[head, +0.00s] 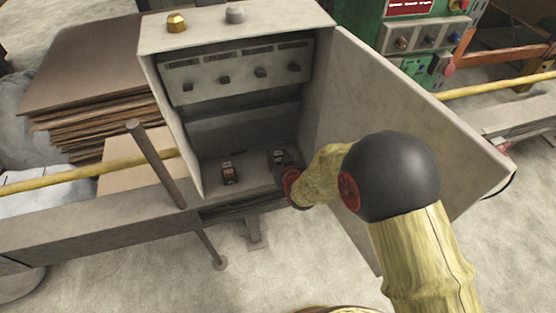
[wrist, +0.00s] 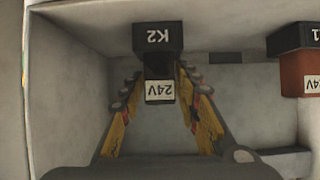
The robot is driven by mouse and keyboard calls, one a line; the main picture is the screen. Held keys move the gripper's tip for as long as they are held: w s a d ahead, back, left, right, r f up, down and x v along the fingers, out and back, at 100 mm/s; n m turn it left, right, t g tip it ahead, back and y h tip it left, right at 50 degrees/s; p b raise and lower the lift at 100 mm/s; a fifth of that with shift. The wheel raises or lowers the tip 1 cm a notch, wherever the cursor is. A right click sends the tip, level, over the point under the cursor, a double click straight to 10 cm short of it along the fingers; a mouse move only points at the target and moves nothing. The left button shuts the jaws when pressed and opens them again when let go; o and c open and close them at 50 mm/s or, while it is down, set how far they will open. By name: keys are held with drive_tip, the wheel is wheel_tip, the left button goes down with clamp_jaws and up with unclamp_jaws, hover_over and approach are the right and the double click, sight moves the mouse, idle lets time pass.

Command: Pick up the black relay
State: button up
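The black relay (wrist: 160,62), marked K2 and 24V, stands on the cabinet floor and lies between my fingers in the wrist view. It also shows in the head view (head: 277,156), partly hidden by my gripper. My gripper (wrist: 158,78) reaches into the cabinet with one finger on each side of the relay. The fingers look open, with narrow gaps beside the relay; contact is not clear. In the head view my gripper (head: 284,168) is small and dark.
A second relay (wrist: 298,66), marked K1, has an orange-brown body; it stands left of the black one in the head view (head: 228,173). The grey cabinet (head: 172,120) has side walls and an open door (head: 400,120) close to my arm. Several knobs line the panel above.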

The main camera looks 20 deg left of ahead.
drive_tip(key=c, duration=0.7)
clamp_jaws()
drive_tip(key=shift+r, duration=0.1)
